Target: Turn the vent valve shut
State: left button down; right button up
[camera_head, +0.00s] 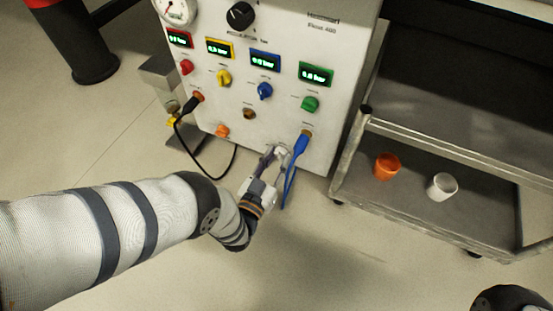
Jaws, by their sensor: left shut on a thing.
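My left gripper (276,157) reaches up from below to the lower front of the white panel (228,112). Its fingers are shut on a small pale fitting low on the panel, left of the blue cable. This looks to be the vent valve, but the fingers cover most of it, so its turn angle cannot be told. An orange fitting (222,131) sits on the panel to the left of the gripper. My right gripper is not in view.
A blue plug (302,143) with its cable hangs close beside the gripper. A black cable (216,175) loops at the left. Coloured knobs and lit displays are above. A metal cart (400,225) with an orange cup (387,166) and white cup (442,186) stands right.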

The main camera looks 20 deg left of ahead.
pick_arm(q)
jog(key=n, duration=1.1)
jog(key=shift+n, duration=0.4)
dwell(0.4)
jog(key=c, duration=1.2)
grip_release()
jog(key=s, duration=1.2)
jog(key=shift+a, duration=0.15)
